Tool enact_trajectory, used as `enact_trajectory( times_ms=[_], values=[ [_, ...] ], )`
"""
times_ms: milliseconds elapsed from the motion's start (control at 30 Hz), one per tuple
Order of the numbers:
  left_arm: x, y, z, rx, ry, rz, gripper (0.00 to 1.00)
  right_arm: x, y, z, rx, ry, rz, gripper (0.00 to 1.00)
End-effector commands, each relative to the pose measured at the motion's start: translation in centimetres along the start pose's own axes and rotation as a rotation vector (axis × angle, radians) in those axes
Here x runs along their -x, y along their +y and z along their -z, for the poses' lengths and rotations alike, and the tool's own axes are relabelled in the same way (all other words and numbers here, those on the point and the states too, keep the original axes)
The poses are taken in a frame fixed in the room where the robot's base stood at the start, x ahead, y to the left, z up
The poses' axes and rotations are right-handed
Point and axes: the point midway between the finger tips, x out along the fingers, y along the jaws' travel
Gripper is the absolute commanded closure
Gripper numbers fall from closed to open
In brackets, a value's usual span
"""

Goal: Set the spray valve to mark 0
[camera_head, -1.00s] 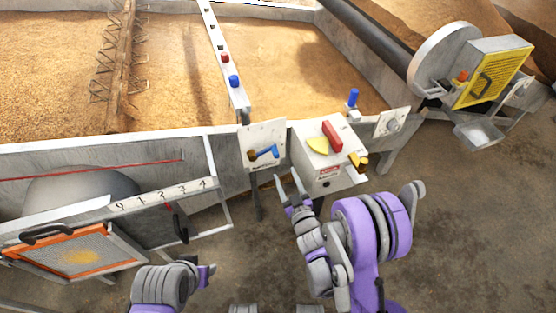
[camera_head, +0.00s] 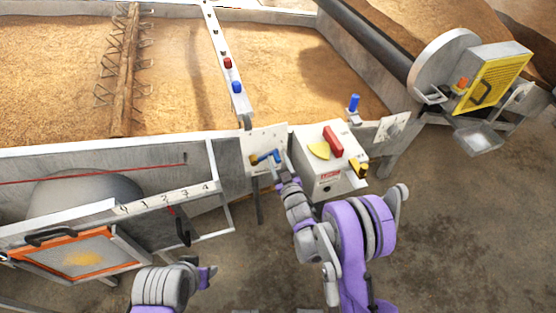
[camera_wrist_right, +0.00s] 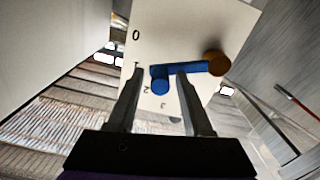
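The spray valve is a blue lever (camera_head: 268,157) on a brass pivot (camera_wrist_right: 216,63), mounted on a white plate (camera_head: 262,137). In the right wrist view the plate carries a 0 mark (camera_wrist_right: 136,35) at upper left, with further marks below it, partly hidden. The blue lever (camera_wrist_right: 185,68) points left from the pivot, below the 0, near the partly hidden second mark. My right gripper (camera_wrist_right: 160,74) is open, with its fingers on either side of the lever's blue end knob (camera_wrist_right: 160,84); contact is unclear. It also shows in the head view (camera_head: 284,166). My left gripper (camera_head: 206,275) is low, away from the valve; its fingers are unclear.
A white control box (camera_head: 328,178) with a red handle (camera_head: 333,140) and yellow dial stands just right of the plate. A numbered rail (camera_head: 165,198) and orange-framed screen (camera_head: 80,255) are at left. Floor at lower right is clear.

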Motion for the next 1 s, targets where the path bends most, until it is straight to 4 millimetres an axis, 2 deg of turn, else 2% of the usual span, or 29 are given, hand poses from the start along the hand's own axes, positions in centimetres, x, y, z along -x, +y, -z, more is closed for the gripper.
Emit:
enact_trajectory(
  times_ms=[33, 200, 267, 1000],
  values=[
    [0.00, 0.00, 0.00, 0.000, 0.000, 0.000, 0.50, 0.01, 0.00, 0.00, 0.000, 0.000, 0.000, 0.61],
    [0.00, 0.00, 0.00, 0.000, 0.000, 0.000, 0.50, 0.02, 0.00, 0.01, 0.000, 0.000, 0.000, 0.92],
    [0.00, 0.00, 0.00, 0.000, 0.000, 0.000, 0.50, 0.02, 0.01, 0.01, 0.000, 0.000, 0.000, 1.00],
    [0.00, 0.00, 0.00, 0.000, 0.000, 0.000, 0.50, 0.04, 0.01, 0.01, 0.000, 0.000, 0.000, 1.00]
  ],
)
